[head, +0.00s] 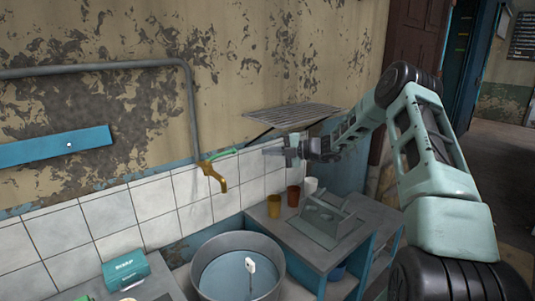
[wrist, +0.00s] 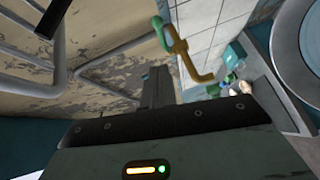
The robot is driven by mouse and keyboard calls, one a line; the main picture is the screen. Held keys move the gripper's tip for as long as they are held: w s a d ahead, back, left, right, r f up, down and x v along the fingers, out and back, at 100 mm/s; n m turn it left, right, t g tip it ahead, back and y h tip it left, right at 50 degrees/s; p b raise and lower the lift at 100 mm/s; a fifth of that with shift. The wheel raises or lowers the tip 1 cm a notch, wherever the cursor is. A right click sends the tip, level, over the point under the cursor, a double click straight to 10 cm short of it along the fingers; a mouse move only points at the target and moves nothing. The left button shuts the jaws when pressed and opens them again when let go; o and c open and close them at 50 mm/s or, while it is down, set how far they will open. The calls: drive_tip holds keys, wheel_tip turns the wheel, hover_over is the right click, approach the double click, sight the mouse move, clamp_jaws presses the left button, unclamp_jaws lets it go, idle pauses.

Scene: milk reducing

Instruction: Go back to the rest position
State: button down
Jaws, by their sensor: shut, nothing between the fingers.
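My gripper (head: 275,152) is shut and empty, held in the air in front of the tiled wall, to the right of the brass tap. My arm reaches in from the right side of the head view. In the wrist view my gripper (wrist: 157,84) points towards the wall, with the tap close by to its right. The fingertips look apart from the tap and from the shelf.
The brass tap (head: 214,176) has a green handle. Below it stands a round metal basin (head: 207,251). A wire rack (head: 292,115) is on the wall behind my gripper. Cups (head: 293,196) and a grey holder (head: 316,221) stand on the counter (head: 289,238). A teal box (head: 125,272) sits left.

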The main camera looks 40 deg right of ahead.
idle(0.3)
drive_tip(key=s+a+n+g+y+b, duration=0.3)
drive_tip(key=a+n+g, duration=0.65)
drive_tip(key=a, duration=1.15)
drive_tip(key=s+a+f+n+g+h, duration=0.2)
drive_tip(key=s+a+n+g+h, duration=0.1)
drive_tip(key=s+a+n, duration=1.05)
drive_tip(key=s+a+f+n+g+h+b, duration=0.1)
drive_tip(key=s+a+n+h, duration=0.25)
drive_tip(key=s+n, duration=0.4)
drive_tip(key=s+a+f+n+g+h+b, duration=0.1)
drive_tip(key=s+a+n+g+h, duration=0.1)
drive_tip(key=s+a+n, duration=0.45)
drive_tip(key=s+d+f+n+t+h+b, duration=0.1)
drive_tip(key=s+d+n+h, duration=0.3)
drive_tip(key=s+n, duration=0.9)
drive_tip(key=f+n+t, duration=0.1)
drive_tip(key=n, duration=0.4)
drive_tip(key=shift+s+n, duration=0.35)
drive_tip(key=shift+n, duration=0.05)
drive_tip(key=shift+t, duration=0.25)
